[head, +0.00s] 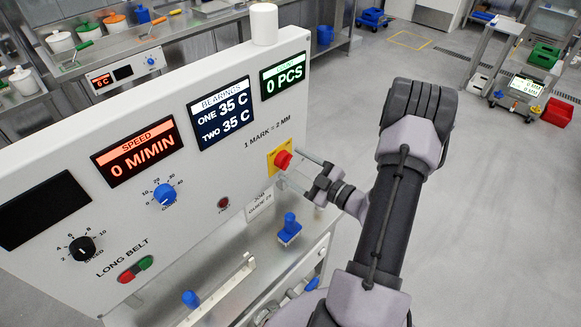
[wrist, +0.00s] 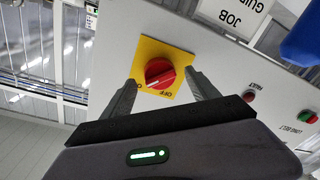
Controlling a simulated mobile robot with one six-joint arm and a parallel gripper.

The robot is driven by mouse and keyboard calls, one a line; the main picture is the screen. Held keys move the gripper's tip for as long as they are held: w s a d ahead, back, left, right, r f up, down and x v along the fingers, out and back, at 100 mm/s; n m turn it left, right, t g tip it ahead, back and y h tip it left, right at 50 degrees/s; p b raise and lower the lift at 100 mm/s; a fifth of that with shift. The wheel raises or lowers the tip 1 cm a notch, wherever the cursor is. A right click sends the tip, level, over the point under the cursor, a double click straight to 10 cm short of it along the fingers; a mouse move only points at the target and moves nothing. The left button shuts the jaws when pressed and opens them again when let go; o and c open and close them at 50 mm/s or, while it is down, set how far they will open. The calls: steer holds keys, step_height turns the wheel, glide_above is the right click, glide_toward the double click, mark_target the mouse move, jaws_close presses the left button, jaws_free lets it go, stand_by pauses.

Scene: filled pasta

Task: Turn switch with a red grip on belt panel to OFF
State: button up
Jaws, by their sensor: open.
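The switch with a red grip (head: 282,160) sits on a yellow plate (head: 271,153) at the right end of the belt panel (head: 210,160). In the wrist view the red grip (wrist: 159,73) is a round knob with a raised bar, set at a slant. The yellow plate (wrist: 150,49) shows an OFF mark below the knob; the other mark is partly hidden by a finger. My gripper (head: 298,170) is in front of the switch. In the wrist view my gripper (wrist: 160,90) is open, one finger on each side of the grip, with gaps visible between.
The panel also carries a blue knob (head: 164,194), a black knob (head: 82,248), green and red buttons (head: 136,269) and a small red fault lamp (head: 223,203). A blue-handled part (head: 290,228) stands below the switch. Open floor (head: 480,200) lies to the right.

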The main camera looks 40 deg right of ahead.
steer(key=shift+w+a, duration=0.15)
steer(key=shift+w, duration=0.7)
steer(key=c, duration=1.3)
steer(key=shift+c, duration=0.2)
